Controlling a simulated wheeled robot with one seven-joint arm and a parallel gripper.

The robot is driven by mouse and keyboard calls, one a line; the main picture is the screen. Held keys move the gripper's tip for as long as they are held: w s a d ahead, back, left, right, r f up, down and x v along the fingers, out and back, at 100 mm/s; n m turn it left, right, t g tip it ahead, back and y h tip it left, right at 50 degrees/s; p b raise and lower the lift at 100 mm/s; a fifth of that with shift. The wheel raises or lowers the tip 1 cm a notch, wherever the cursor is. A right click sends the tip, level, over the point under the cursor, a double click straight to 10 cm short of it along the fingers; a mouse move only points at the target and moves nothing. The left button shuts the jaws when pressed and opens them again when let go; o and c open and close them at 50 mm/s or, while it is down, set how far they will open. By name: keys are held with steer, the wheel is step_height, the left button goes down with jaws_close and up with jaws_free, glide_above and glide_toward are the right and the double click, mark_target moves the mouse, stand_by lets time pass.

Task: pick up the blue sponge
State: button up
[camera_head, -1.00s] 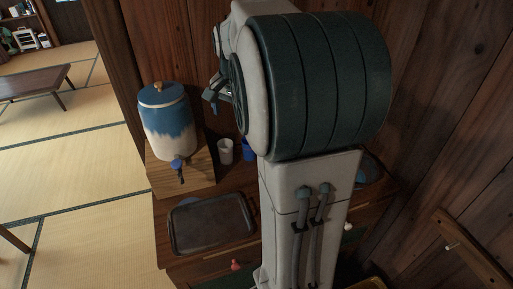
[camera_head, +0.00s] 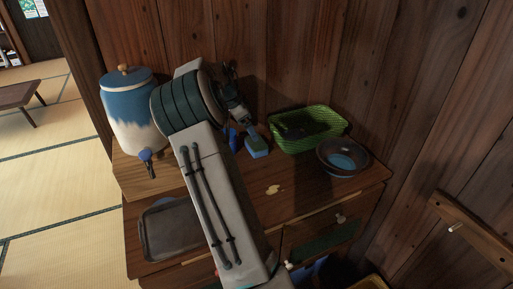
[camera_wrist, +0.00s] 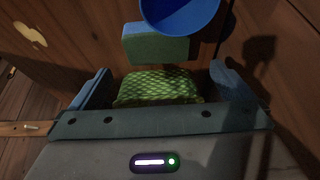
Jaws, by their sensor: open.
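The blue sponge (camera_head: 257,148) is a small block with a greenish upper face on the wooden cabinet top, beside a blue cup (camera_head: 234,141). My gripper (camera_head: 240,116) is just above and behind the sponge in the head view. In the wrist view the sponge (camera_wrist: 160,46) lies beyond the open fingers (camera_wrist: 160,88), apart from them, close to the blue cup (camera_wrist: 180,12). Nothing is held between the fingers. A green woven surface shows in the gap below them and looks like part of the basket.
A green basket (camera_head: 300,146) and a dark bowl (camera_head: 343,158) stand right of the sponge. A blue-and-white dispenser (camera_head: 134,112) stands left. A dark tray (camera_head: 168,240) is at front left. A wooden wall (camera_head: 290,45) closes the back. The front counter has free room.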

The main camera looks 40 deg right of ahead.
mark_target(256, 145)
steer(key=x, duration=0.9)
steer(key=shift+s, duration=0.2)
steer(key=c, duration=0.8)
